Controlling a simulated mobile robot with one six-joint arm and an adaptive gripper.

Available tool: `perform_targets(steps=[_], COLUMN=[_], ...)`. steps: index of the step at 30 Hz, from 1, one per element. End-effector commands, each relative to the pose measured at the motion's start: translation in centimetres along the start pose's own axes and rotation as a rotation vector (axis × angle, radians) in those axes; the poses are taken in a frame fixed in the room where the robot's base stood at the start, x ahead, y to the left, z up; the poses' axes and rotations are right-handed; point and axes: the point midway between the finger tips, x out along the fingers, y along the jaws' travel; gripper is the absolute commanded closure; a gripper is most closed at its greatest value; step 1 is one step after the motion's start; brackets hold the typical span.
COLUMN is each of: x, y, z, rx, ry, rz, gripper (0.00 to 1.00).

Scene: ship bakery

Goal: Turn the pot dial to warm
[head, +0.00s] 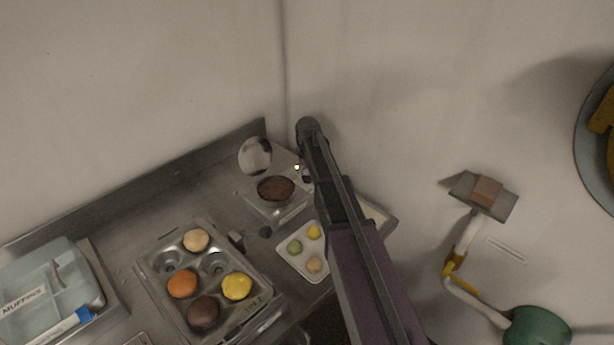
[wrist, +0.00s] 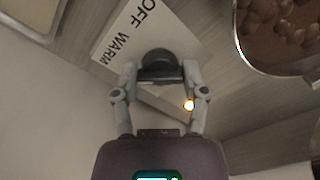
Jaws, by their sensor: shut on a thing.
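The pot dial (wrist: 158,62) is a dark round knob on a pale box in the wrist view. A white label (wrist: 136,32) beside it reads OFF and WARM. My gripper (wrist: 160,72) is shut on the dial, one finger on each side. I cannot make out where the dial points. My arm hides the dial in the head view.
A muffin tin (head: 150,262) with colored rounds stands on the metal counter, left of a white tray (head: 290,262) with small rounds. A container marked MUFFINS (head: 50,285) is at far left. A clear round thing (head: 255,155) is behind the pot. Walls close off the back corner.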

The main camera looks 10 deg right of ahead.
Motion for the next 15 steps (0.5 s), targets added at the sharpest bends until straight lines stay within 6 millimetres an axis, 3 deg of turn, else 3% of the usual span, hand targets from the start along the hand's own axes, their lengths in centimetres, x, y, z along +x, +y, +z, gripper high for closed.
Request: perform_targets(steps=[5,6,9,15], x=[0.02,0.02,0.02,0.00], y=[0.06,0.06,0.05,0.02], z=[0.27,0.27,0.22,0.10], rx=[0.000,0.000,0.001,0.001], ry=[-0.006,-0.006,-0.005,-0.002], rz=[0.001,0.001,0.001,0.000], gripper=[0.91,0.40,0.11,0.09])
